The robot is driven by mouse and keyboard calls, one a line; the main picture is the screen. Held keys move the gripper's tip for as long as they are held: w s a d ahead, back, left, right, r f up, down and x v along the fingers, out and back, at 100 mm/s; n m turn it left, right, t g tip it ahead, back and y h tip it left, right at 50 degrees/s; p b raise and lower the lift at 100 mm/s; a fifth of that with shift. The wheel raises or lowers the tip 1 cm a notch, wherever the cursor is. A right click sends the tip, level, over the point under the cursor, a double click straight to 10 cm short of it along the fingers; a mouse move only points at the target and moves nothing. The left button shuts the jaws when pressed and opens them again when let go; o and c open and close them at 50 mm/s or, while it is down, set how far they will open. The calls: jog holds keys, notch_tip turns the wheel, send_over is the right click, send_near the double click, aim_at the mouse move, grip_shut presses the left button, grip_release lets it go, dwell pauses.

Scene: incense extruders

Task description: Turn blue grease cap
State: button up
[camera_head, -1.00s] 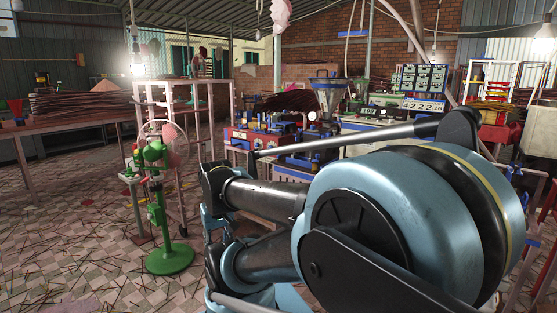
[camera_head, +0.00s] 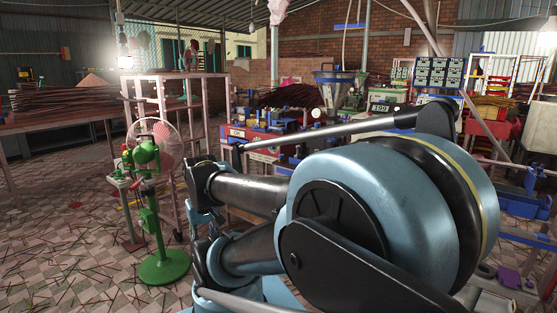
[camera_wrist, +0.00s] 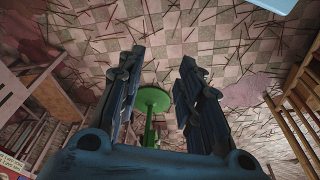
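I cannot single out the blue grease cap for certain. Small blue parts show on the red and blue machine (camera_head: 250,136) at the mid-back of the head view, but they are too small to tell apart. My arm covers much of the lower right of that view and hides what lies behind it. My gripper (camera_wrist: 162,60) shows in the wrist view with its two dark fingers apart and nothing between the tips. It points towards the littered tile floor, and no machine is within its fingers.
A green standing fan (camera_head: 158,205) is left of my arm; its round base shows in the wrist view (camera_wrist: 152,100). A pink metal rack (camera_head: 163,85) stands behind it. A long table (camera_head: 60,124) is at the left. A blue vise-like machine (camera_head: 527,195) is at the right.

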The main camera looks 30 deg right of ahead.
jog(key=shift+o, duration=1.1)
jog(key=shift+s+r, duration=0.15)
jog(key=shift+s, duration=0.05)
jog(key=w+d+r+n+t+h, duration=0.1)
jog(key=w+d+r+n+h, duration=0.2)
jog(key=w+d, duration=0.6)
jog(key=w+d+r+n+h, duration=0.35)
jog(key=w+d, duration=0.45)
jog(key=w, duration=0.3)
jog(key=w+d+r+n+t+h, duration=0.1)
jog(key=w+d+r+n+h, duration=0.25)
jog(key=w+d, duration=0.55)
jog(key=w+d+f+n+t+h, duration=0.1)
jog(key=w+d+f+n+h, duration=0.2)
jog(key=w+d+f+n, duration=0.45)
jog(key=w+d+f+n+t+h, duration=0.1)
jog(key=w+d+f+n+h, duration=0.3)
jog(key=w+d, duration=0.75)
jog(key=shift+n, duration=0.25)
jog(key=x, duration=1.1)
jog(key=w+r+x, duration=0.1)
jog(key=x, duration=0.5)
jog(key=shift+a+r, duration=0.1)
jog(key=shift+a, duration=0.05)
jog(key=shift+w, duration=0.1)
grip_shut()
